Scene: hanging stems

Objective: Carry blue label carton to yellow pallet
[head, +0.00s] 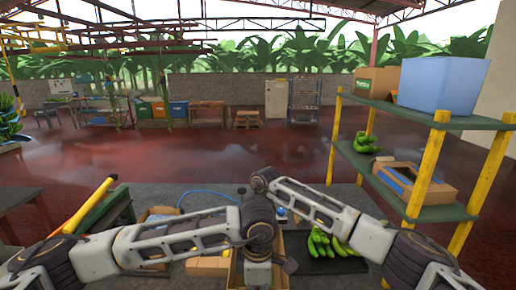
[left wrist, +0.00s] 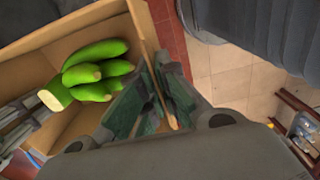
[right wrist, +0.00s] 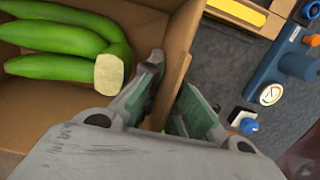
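A brown open carton (head: 297,241) is in front of me, largely covered by my arms in the head view. Its walls also show in the left wrist view (left wrist: 75,38) and the right wrist view (right wrist: 150,25). Green bananas (left wrist: 92,70) lie inside it. My left gripper (left wrist: 163,85) has its fingers closed on one wall, one finger inside and one outside. My right gripper (right wrist: 171,78) pinches another wall the same way. The carton's label is hidden. I cannot pick out a yellow pallet for certain; a wooden pallet stack (head: 248,119) stands far back.
A yellow-post shelf (head: 425,165) at right holds a green-label carton (head: 372,82), a blue crate (head: 440,84) and another carton. Loose bananas (head: 335,246) lie on the bench right of the carton. A dark table (head: 20,197) is at left. Red floor (head: 230,155) beyond is clear.

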